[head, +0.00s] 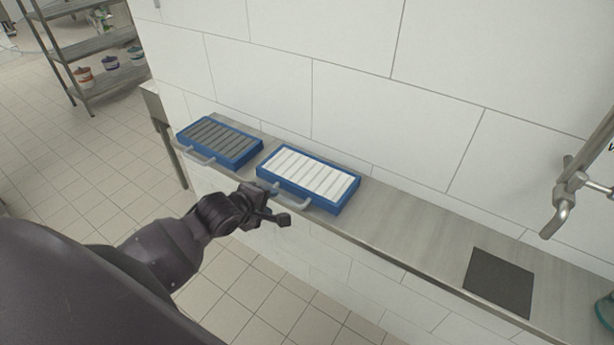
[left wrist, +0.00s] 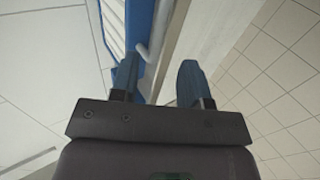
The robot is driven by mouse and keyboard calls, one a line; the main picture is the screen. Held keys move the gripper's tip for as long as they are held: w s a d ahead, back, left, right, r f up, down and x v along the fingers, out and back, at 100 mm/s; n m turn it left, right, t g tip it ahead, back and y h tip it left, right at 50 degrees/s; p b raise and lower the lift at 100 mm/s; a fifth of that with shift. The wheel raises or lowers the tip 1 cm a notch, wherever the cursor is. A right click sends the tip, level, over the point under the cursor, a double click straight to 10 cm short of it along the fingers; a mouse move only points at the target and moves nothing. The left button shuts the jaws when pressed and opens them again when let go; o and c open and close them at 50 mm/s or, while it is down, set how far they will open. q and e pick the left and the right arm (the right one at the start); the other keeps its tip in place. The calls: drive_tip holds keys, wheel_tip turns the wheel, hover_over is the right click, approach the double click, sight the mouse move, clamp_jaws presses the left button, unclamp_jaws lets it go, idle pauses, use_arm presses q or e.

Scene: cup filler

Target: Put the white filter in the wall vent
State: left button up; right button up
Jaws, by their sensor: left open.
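The white filter (head: 308,177), white pleats in a blue frame with a grey front handle, lies flat on the steel shelf (head: 415,235) against the wall. My left gripper (head: 276,204) is at the front edge of this filter, by its handle, open and holding nothing. In the left wrist view the two fingers (left wrist: 157,80) are spread apart. The grey handle (left wrist: 156,35) shows between and beyond them, with the blue frame (left wrist: 135,25) on the left side. I cannot tell whether a finger touches it. The wall vent and my right gripper are not in view.
A blue-framed filter with grey pleats (head: 220,142) lies on the shelf left of the white one. A dark square mat (head: 499,282) lies further right, below a metal tap (head: 562,212). The shelf between is clear. A rack (head: 95,50) stands at the back left.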

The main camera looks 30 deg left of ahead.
sight(278, 198)
use_arm(q)
drive_tip(key=shift+x, duration=2.3)
drive_tip(key=shift+w+d+r, duration=0.1)
drive_tip(key=shift+r, duration=0.05)
clamp_jaws()
